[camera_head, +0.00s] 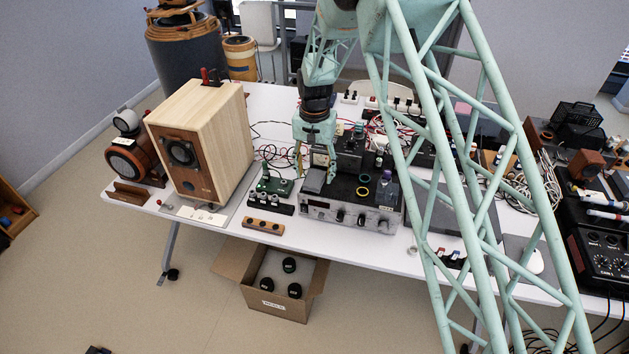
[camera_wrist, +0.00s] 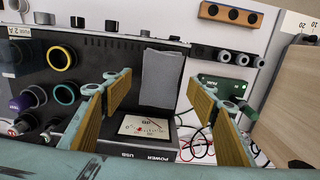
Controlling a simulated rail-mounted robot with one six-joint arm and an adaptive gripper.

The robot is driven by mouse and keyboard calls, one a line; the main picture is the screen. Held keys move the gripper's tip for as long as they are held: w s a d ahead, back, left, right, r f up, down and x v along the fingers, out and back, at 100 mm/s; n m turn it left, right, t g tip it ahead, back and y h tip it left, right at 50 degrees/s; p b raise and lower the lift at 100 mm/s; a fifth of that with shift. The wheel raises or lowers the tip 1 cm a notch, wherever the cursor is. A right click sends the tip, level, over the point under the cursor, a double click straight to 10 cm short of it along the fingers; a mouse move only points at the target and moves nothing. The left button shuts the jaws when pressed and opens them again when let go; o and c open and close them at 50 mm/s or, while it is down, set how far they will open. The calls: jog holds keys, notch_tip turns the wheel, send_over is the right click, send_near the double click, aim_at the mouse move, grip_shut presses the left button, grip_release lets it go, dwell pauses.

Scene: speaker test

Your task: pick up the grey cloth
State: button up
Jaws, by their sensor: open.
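The grey cloth (camera_wrist: 161,78) is a small flat rectangle in the wrist view, lying on the dark top of an amplifier-like unit. In the head view the cloth (camera_head: 313,181) is at the unit's left end, partly hidden by my gripper. My gripper (camera_head: 317,172) is over that left end, pointing down. In the wrist view my gripper (camera_wrist: 158,88) is open, with its ribbed orange pads on either side of the cloth and nothing held between them. I cannot tell the exact height of the fingertips above the cloth.
The silver-fronted unit (camera_head: 350,214) also carries black and yellow rings (camera_head: 363,192) and a purple-capped bottle (camera_head: 387,183). A green circuit board (camera_head: 274,185) and a large wooden speaker (camera_head: 215,140) stand to the left.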

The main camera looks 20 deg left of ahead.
jog(key=shift+f, duration=0.75)
jog(key=shift+c, duration=0.7)
jog(key=c, duration=0.7)
